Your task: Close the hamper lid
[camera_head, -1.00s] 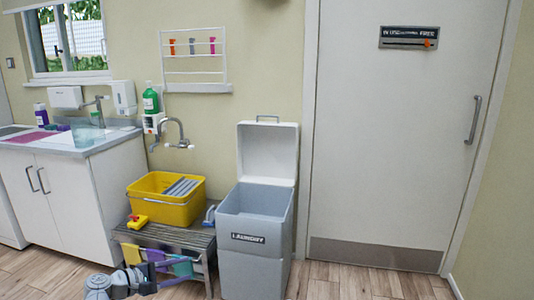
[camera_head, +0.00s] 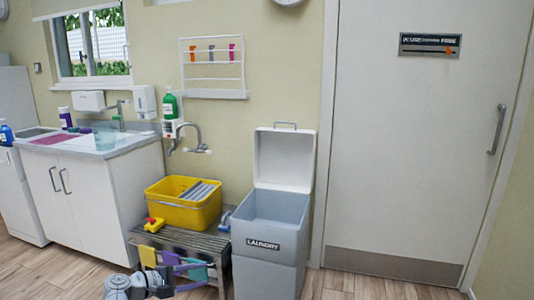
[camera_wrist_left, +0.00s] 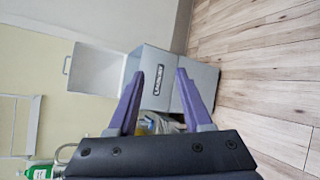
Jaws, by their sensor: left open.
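The grey laundry hamper (camera_head: 270,272) stands against the wall between the bench and the door, with a LAUNDRY label on its front. Its white lid (camera_head: 284,160) is open, standing upright at the back with a handle on its top edge. In the left wrist view the hamper (camera_wrist_left: 152,95) and the raised lid (camera_wrist_left: 95,85) appear turned sideways. My left gripper (camera_head: 198,275) is low in front of the bench, left of the hamper and apart from it. Its purple fingers are open and empty in the left wrist view (camera_wrist_left: 171,72). My right gripper is out of view.
A metal bench (camera_head: 160,239) left of the hamper holds a yellow tub (camera_head: 180,212), with coloured cloths hanging beneath. A sink cabinet (camera_head: 95,195) stands farther left. A closed door (camera_head: 410,150) is on the right. The wooden floor before the door is clear.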

